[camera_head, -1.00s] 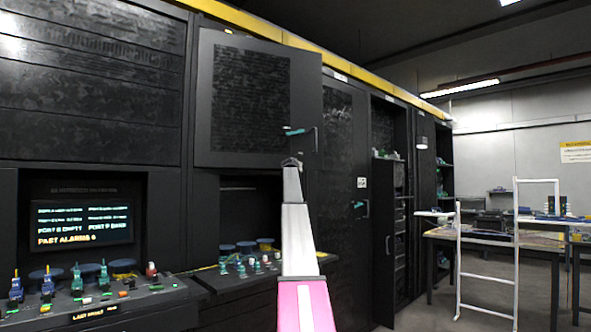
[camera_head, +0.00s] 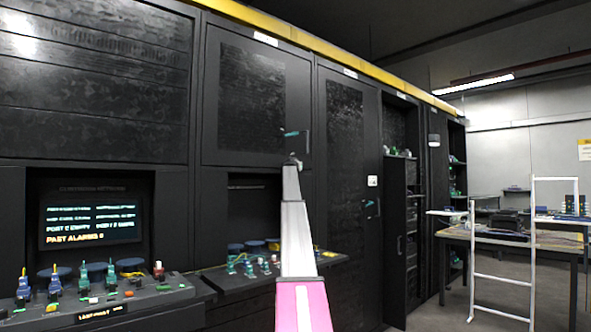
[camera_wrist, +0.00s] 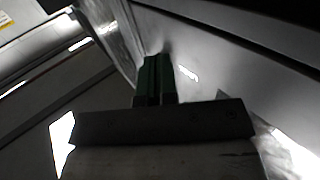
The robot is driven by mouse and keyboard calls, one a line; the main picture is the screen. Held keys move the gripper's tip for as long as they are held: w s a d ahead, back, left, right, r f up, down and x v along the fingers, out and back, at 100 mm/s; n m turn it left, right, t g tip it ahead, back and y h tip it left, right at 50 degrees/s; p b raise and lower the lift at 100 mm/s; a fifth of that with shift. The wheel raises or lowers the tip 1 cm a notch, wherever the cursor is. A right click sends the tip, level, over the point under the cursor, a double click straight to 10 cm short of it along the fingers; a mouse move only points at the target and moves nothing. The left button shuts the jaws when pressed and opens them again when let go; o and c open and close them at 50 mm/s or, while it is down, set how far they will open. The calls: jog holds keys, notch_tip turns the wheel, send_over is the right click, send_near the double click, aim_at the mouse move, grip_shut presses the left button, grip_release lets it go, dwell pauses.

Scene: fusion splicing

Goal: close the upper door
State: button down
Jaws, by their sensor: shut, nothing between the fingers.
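The upper door (camera_head: 243,100) is a dark cabinet panel with a textured inset. It lies flush, or very nearly flush, with the cabinet front; a tiny gap cannot be ruled out. Its handle with a teal part (camera_head: 292,133) is at the right edge. My gripper (camera_head: 293,160) is at the door's lower right, just below the handle. In the wrist view its green fingers (camera_wrist: 157,80) are shut together with nothing between them, close to a grey surface. I cannot tell whether they touch it.
Below the door is an open bay with a shelf of small coloured connectors (camera_head: 255,264). A lit screen (camera_head: 90,224) and a console are at left. A tall closed door (camera_head: 345,170) stands to the right. A white frame (camera_head: 473,260) and table are farther right, with free floor before them.

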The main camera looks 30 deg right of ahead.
jog(key=s+d, duration=0.2)
jog(key=s, duration=1.1)
jog(key=shift+s+d, duration=0.2)
jog(key=shift+s, duration=0.2)
jog(key=shift+s, duration=0.1)
